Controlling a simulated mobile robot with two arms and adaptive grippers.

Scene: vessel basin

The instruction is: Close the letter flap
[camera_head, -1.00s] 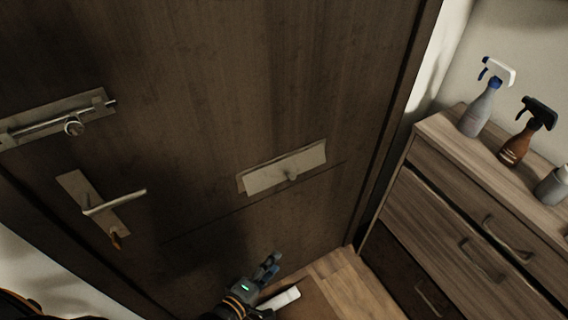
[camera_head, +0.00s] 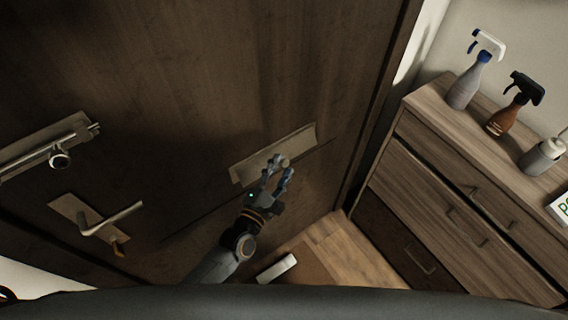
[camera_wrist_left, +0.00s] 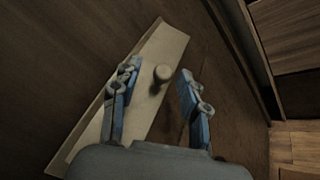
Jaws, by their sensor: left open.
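The letter flap (camera_head: 300,145) is a pale plate with a small round knob, set at a slant low on the dark wooden door (camera_head: 200,60). In the left wrist view the flap (camera_wrist_left: 155,48) runs diagonally, and its knob (camera_wrist_left: 162,73) shows between my fingers. The flap looks slightly proud of its backing plate, but how far it stands open is hard to tell. My left gripper (camera_head: 280,169) is in front of the flap, covering its lower middle. In the left wrist view the gripper (camera_wrist_left: 157,74) is open, fingers either side of the knob; contact is unclear.
A door handle (camera_head: 110,220) and a sliding bolt (camera_head: 45,150) are on the door at the left. A wooden drawer cabinet (camera_head: 400,170) stands at the right with spray bottles (camera_head: 467,85) on top. A white object (camera_head: 277,268) lies on the floor below.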

